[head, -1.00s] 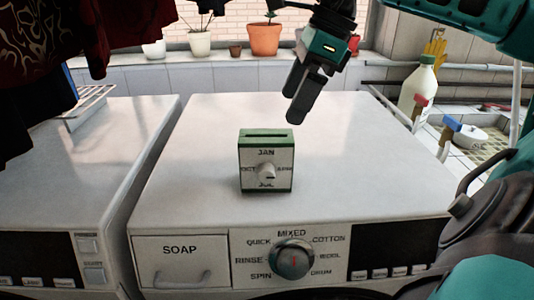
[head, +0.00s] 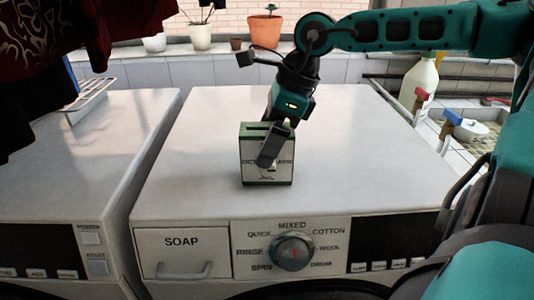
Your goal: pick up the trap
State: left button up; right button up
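The trap seems to be the small white box with green edges (head: 250,148), with a slot in its top and a dial and month letters on its front. It stands upright on top of the washing machine (head: 200,190), near the front edge. My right gripper (head: 270,154) reaches down to it from above, with one dark finger in front of the box's front face, covering the dial. The other finger is mostly hidden, so I cannot tell whether the fingers are closed on the box. My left gripper is out of view.
A second machine (head: 100,170) stands at the left, with a wire rack (head: 92,92) on it. A white bottle (head: 418,85) and a tiled sink area lie at the right. Potted plants (head: 265,30) line the back sill. The washer top around the box is clear.

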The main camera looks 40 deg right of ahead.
jog(key=shift+x, duration=1.15)
jog(key=c, duration=0.9)
